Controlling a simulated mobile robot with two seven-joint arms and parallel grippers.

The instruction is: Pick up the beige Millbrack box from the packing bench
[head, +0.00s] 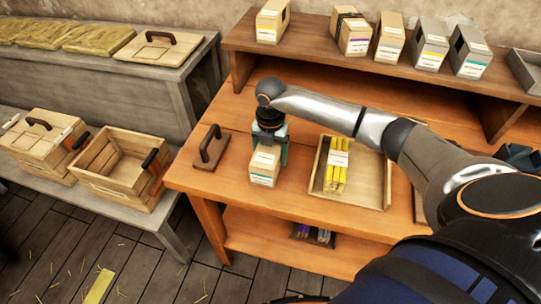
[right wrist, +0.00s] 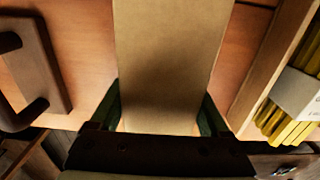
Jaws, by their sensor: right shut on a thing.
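A beige box (head: 264,167) with a white label and a greenish strip is at the front of the orange-brown packing bench (head: 225,186) in the head view. The writing on it is too small to read. My right gripper (head: 268,146) comes down on it from above and is shut on it, one finger on each side. In the right wrist view the plain beige face of the box (right wrist: 170,65) fills the middle, between the fingers of the gripper (right wrist: 162,115). I cannot tell whether the box touches the bench. My left gripper is not in view.
A brown block with a handle (head: 211,147) lies left of the box. A wooden tray with yellow sticks (head: 372,181) lies right of it. Several beige and grey boxes stand on the raised shelf (head: 310,54) behind. An open crate (head: 118,170) stands on the left bench.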

